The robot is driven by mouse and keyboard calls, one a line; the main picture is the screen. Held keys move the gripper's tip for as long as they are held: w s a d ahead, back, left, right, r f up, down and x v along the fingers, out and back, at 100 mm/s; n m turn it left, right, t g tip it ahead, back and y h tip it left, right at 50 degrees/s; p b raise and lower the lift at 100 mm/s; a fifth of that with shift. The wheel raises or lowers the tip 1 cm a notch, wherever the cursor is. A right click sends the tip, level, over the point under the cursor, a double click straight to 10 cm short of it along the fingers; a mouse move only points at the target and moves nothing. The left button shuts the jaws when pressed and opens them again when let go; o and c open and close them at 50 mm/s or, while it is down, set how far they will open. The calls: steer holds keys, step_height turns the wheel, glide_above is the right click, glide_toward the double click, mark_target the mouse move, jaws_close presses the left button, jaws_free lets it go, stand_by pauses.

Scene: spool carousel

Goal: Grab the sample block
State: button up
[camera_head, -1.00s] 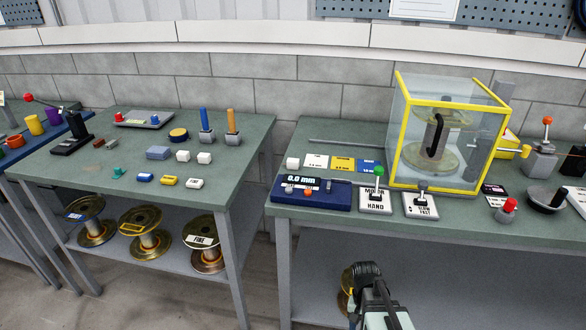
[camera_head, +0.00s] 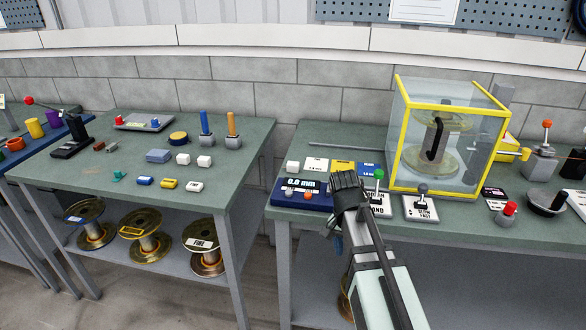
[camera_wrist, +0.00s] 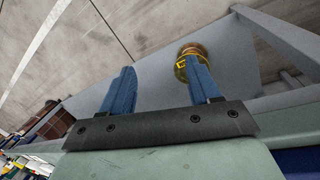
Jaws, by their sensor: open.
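No block is marked as the sample block, so I cannot tell which one it is. My gripper (camera_head: 336,236) is at the right table's front edge, right of the gauge and apart from these blocks. In the wrist view my two blue fingers (camera_wrist: 160,78) are spread with nothing between them, above a grey surface with a brass spool beyond.
The blue gauge (camera_head: 302,195) lies left of my gripper. My arm partly hides a lever plate (camera_head: 379,205); another lever plate (camera_head: 421,208) stands to its right. A yellow-framed clear case (camera_head: 398,135) holds a spool. Spools (camera_head: 207,258) stand on the left table's lower shelf.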

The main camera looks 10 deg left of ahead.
steer(key=w+a+r+m, duration=0.2)
steer(key=w+a+r, duration=0.15)
steer(key=r, duration=0.35)
steer(key=m+t+y, duration=0.1)
steer(key=m+y, duration=0.1)
steer(key=m, duration=1)
glide_toward(293, 163)
step_height(293, 163, down, 10)
steer(key=shift+s+d+f, duration=0.1)
steer(key=shift+s, duration=0.05)
steer(key=c, duration=1)
steer(key=shift+c, duration=0.2)
steer(key=shift+r, duration=0.2)
